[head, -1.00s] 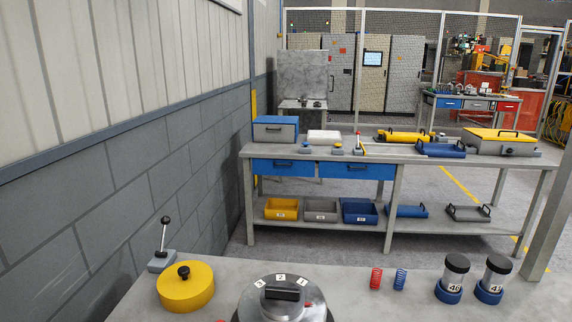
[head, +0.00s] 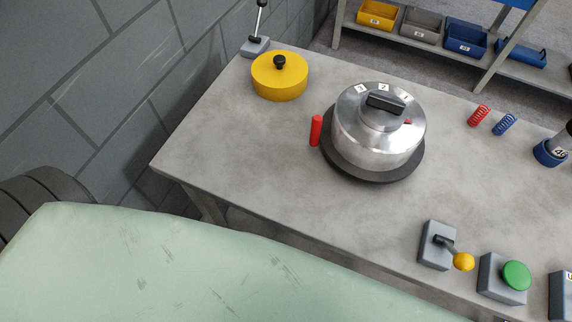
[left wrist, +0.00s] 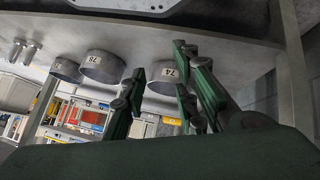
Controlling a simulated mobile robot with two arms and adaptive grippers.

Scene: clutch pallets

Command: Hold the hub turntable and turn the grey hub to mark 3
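The grey metal hub (head: 378,142) sits on a dark round turntable base (head: 362,176) on the workbench. Its top has a black bar handle (head: 385,104), a small red mark and white labels 3, 2 and 1 along the rim. A red upright peg (head: 316,130) stands at the left of the base. My left gripper (left wrist: 160,88) shows in the left wrist view with its green-padded fingers apart and nothing between them. It is away from the hub. Neither gripper shows in the head view.
A pale green surface fills the lower left. Numbered grey cylinders (left wrist: 102,67) show in the left wrist view.

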